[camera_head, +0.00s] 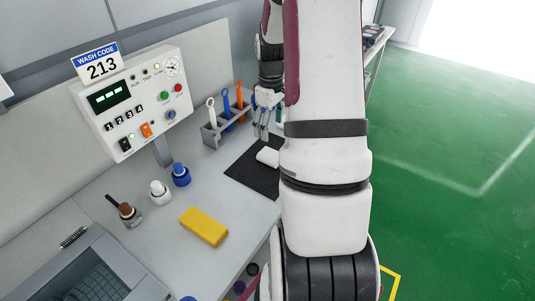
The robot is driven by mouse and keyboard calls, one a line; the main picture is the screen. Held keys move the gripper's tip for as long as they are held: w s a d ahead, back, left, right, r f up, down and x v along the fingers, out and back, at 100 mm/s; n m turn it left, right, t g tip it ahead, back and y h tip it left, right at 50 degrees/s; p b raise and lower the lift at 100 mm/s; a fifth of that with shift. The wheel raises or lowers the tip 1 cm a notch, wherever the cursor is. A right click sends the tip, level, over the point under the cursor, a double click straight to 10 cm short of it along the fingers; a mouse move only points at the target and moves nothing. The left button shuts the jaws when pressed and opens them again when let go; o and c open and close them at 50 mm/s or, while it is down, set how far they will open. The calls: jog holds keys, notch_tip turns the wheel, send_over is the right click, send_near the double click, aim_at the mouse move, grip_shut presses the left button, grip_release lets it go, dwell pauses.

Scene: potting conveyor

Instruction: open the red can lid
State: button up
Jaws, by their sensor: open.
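I see no red can or red lid in this view; my own arm covers the middle and could hide things behind it.
The grey bench (110,185) carries a control panel (135,105), a tool rack (212,135), a dark mat (245,172) with a white object (268,156), a yellow sponge (204,226), a blue-capped bottle (181,174), a white bottle (159,191), a brush (122,208) and a sink (85,280). Green floor (450,150) lies open right.

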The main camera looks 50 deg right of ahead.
send_over(270, 154)
notch_tip(270, 154, down, 6)
jog(key=shift+w+d+f, duration=0.1)
jog(key=shift+w+f, duration=0.05)
jog(key=shift+f, duration=0.1)
jog(key=shift+f+p, duration=0.55)
jog(key=shift+f, duration=2.2)
jog(key=c, duration=1.2)
jog(key=shift+c, duration=0.2)
jog(key=shift+r, duration=0.2)
